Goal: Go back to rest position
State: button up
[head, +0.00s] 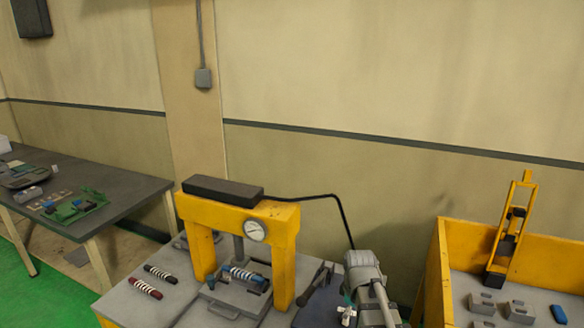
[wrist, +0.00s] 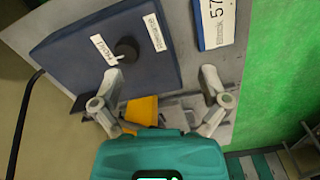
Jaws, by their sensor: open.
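My gripper (wrist: 161,78) is open and empty in the wrist view, with its grey fingers spread wide. A dark blue panel (wrist: 75,60) with a black knob and white labels lies beyond the left finger. A blue-edged white sign (wrist: 216,22) is beyond the right finger. A yellow part (wrist: 142,110) shows between the fingers, near the teal gripper body. In the head view my gripper (head: 346,310) is low, right of the yellow press (head: 284,225), beside its bench and partly cut off by the lower edge.
The press has a gauge (head: 256,230) and striped cylinders (head: 145,287) on its grey bench. A yellow-walled bin (head: 550,262) with grey blocks stands at the right. A dark table (head: 130,190) with small parts is at the left. Green floor (head: 15,285) shows beside it. A black cable arches behind the press.

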jog(key=s+f+m+b, duration=0.1)
jog(key=s+f+m, duration=0.1)
jog(key=s+m, duration=0.4)
jog(key=m, duration=0.4)
jog(key=shift+s+b, duration=0.25)
jog(key=shift+b, duration=0.15)
